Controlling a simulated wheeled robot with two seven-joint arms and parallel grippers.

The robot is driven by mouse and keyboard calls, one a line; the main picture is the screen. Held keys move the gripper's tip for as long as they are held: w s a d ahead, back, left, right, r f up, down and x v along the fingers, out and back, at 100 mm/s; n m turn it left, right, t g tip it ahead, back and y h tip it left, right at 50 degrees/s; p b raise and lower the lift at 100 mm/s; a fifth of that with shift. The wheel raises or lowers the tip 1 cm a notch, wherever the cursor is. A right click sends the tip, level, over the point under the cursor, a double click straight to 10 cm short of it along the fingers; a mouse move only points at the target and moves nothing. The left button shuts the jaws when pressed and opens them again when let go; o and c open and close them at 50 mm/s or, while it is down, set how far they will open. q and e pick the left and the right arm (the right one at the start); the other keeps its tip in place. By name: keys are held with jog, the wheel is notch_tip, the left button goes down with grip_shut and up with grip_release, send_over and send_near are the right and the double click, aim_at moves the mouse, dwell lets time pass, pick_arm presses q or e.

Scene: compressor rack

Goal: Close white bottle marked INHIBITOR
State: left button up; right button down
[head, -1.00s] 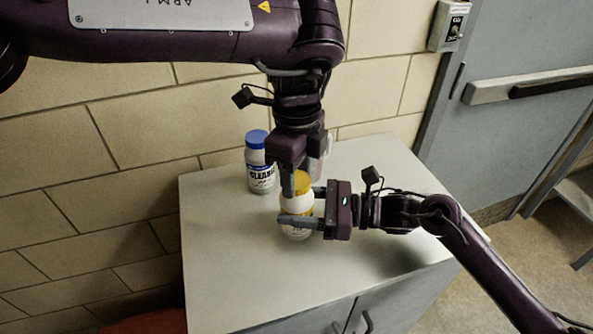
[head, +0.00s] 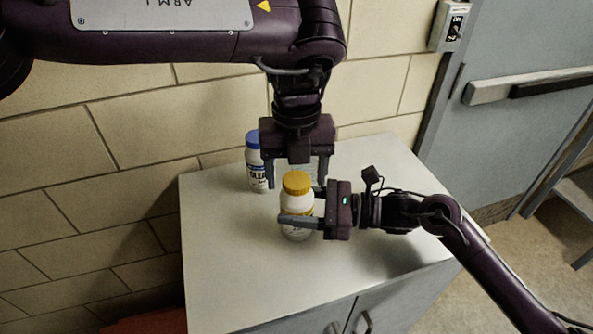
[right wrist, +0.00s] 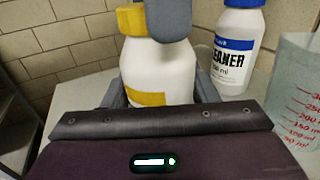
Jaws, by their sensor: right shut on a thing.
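A white bottle (head: 297,213) with a yellow cap (head: 297,182) stands on the cabinet top; its label cannot be read. The cap sits on the bottle's mouth; I cannot tell how tight. My right gripper (head: 297,222) is shut around the bottle's body from the right. My left gripper (head: 297,177) points down above the cap, with its fingers spread wide on either side and nothing between them. In the right wrist view the white bottle (right wrist: 160,72) is held between my right fingers, and a grey left finger hides part of the yellow cap (right wrist: 130,19).
A white CLEANER bottle with a blue cap (head: 253,140) stands behind on the left, close to my left finger. A clear beaker with red marks (right wrist: 298,95) shows in the right wrist view. The front and left of the cabinet top (head: 225,270) are clear.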

pick_arm(q)
notch_tip(320, 180, up, 12)
dwell(0.6)
pick_arm(e)
jog(key=shift+c, duration=2.4)
grip_release()
jog(key=d+b, duration=0.1)
jog(key=d, duration=0.3)
jog(key=d+b, duration=0.1)
jog(key=d, duration=0.2)
jog(key=shift+s+f+b, duration=0.15)
jog(key=shift+s+b, duration=0.2)
pick_arm(q)
jog(key=shift+f, duration=1.4)
pick_arm(e)
jog(key=shift+s+d+r, duration=0.1)
jog(key=shift+d+r, duration=0.1)
jog(key=shift+d, duration=0.15)
jog(key=shift+f, duration=0.1)
